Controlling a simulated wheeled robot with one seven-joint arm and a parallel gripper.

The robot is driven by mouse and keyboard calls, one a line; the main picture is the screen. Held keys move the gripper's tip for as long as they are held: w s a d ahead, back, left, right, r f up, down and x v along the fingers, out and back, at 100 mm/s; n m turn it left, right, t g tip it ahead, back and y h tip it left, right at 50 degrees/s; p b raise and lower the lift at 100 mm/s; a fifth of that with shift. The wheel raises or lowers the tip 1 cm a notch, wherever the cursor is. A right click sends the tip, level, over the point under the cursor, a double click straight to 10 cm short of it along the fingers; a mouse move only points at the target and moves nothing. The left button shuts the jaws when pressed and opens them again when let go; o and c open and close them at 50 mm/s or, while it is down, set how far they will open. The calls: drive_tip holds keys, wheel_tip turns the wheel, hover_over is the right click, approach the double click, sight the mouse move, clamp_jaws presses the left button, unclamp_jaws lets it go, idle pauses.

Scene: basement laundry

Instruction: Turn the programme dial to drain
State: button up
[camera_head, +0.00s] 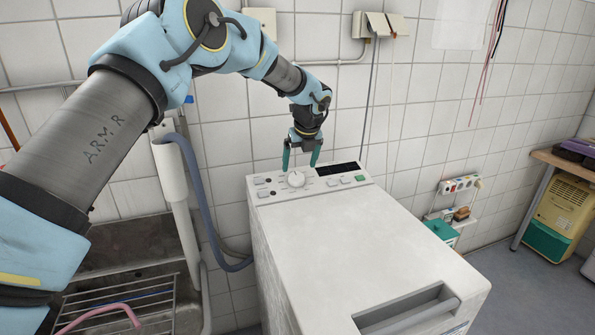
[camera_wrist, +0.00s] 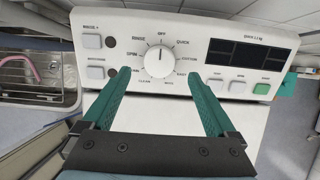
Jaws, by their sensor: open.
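The white programme dial (camera_head: 296,179) is on the washing machine's control panel (camera_head: 262,192), at the back of its top. In the wrist view the dial (camera_wrist: 158,61) is ringed by printed words; its pointer mark looks turned up towards OFF. RINSE and SPIN read at its left; the smaller words are hard to read, and I cannot make out DRAIN for sure. My gripper (camera_head: 300,166) is open with green fingers, just above the dial. In the wrist view the gripper (camera_wrist: 157,76) has one finger on each side of the dial, apart from it. Nothing is held.
Buttons (camera_wrist: 92,41) lie left of the dial, and a dark display (camera_wrist: 250,53) and a green button (camera_wrist: 261,89) lie right. A tiled wall (camera_head: 235,130) stands close behind the machine. A sink with a rack (camera_head: 125,300) is at the left. The machine's lid (camera_head: 340,240) is clear.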

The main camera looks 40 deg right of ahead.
sight(297, 176)
drive_tip(key=shift+p+x, duration=0.6)
drive_tip(key=shift+x, duration=2)
drive_tip(key=c, duration=1.4)
drive_tip(key=shift+o, duration=0.2)
